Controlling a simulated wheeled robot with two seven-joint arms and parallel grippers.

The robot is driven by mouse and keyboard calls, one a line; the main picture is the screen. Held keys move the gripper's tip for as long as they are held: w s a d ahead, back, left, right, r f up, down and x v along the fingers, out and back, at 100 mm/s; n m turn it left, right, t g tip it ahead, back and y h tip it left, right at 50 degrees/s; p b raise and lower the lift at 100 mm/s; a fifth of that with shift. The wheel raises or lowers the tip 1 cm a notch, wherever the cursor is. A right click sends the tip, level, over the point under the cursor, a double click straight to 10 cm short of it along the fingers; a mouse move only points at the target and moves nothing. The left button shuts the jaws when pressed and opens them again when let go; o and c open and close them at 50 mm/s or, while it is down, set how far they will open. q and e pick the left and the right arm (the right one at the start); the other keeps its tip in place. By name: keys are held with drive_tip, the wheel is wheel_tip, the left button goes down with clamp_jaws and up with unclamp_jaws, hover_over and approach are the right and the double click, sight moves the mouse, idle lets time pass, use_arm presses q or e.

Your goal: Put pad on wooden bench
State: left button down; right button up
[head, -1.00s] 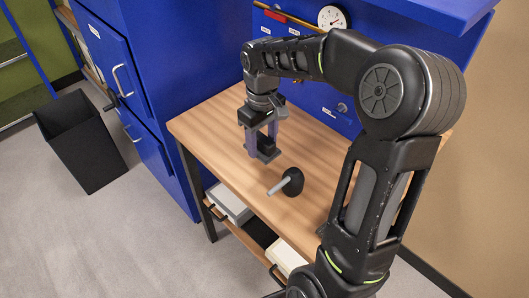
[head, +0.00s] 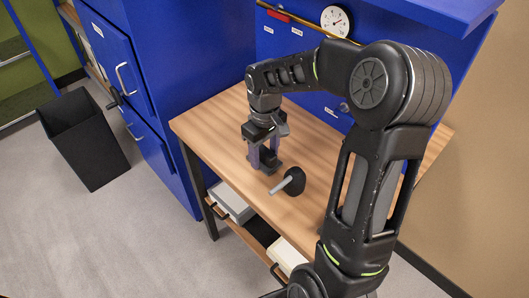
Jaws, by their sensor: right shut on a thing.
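The wooden bench (head: 222,118) has a light wood top and stands against the blue cabinet. My right gripper (head: 263,163) points down just over the left part of the bench top. It is shut on a small dark thing, which I take to be the pad (head: 270,167). The fingers hide much of it. It is low over the wood, and I cannot tell whether it touches. My left gripper is not in view.
A black disc with a grey rod (head: 293,181) lies on the bench just right of my gripper. Grey and white trays sit on the shelf below. A black bin (head: 88,140) stands on the floor at left. The bench's back left is clear.

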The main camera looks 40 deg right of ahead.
sight(264, 149)
drive_tip(key=shift+f, duration=0.15)
drive_tip(key=o, duration=1.3)
wheel_tip(264, 149, up, 12)
drive_tip(key=shift+r, duration=0.2)
